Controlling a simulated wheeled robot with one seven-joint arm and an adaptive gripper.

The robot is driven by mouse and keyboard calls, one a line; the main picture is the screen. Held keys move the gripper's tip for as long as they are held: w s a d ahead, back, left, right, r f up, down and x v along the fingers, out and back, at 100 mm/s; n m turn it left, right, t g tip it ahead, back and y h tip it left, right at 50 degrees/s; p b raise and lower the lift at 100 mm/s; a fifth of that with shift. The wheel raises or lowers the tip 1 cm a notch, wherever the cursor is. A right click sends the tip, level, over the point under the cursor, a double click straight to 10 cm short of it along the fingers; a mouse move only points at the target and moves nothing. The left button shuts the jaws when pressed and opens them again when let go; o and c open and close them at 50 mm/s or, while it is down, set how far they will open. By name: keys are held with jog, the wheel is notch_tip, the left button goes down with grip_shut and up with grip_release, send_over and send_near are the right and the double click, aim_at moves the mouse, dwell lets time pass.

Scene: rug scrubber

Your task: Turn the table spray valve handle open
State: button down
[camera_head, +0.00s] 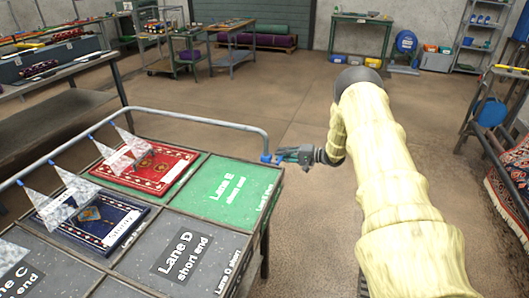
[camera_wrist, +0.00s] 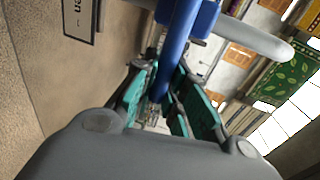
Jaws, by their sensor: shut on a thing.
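The blue valve handle (camera_wrist: 178,48) runs between the teal fingers of my gripper (camera_wrist: 162,88) in the wrist view. The fingers are closed around its lower part. A blue valve body and a grey pipe (camera_wrist: 250,36) lie beyond it. In the head view, my gripper (camera_head: 288,155) is at the table's far right corner, touching the small blue valve (camera_head: 267,157) at the end of the grey spray pipe (camera_head: 190,119). My gripper partly hides the handle there. White spray cones (camera_head: 75,182) come down from blue nozzles along the pipe.
The wash table (camera_head: 219,219) has labelled lanes. A red rug (camera_head: 150,167) and a blue rug (camera_head: 92,219) lie on it. Open floor (camera_head: 300,105) is beyond the table.

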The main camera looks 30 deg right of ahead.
dwell(0.4)
jog(key=c, duration=1.4)
grip_release()
jog(key=shift+f, duration=0.15)
jog(key=shift+c, duration=0.2)
jog(key=v, duration=1.2)
jog(key=shift+d, duration=0.15)
jog(key=shift+w, duration=0.1)
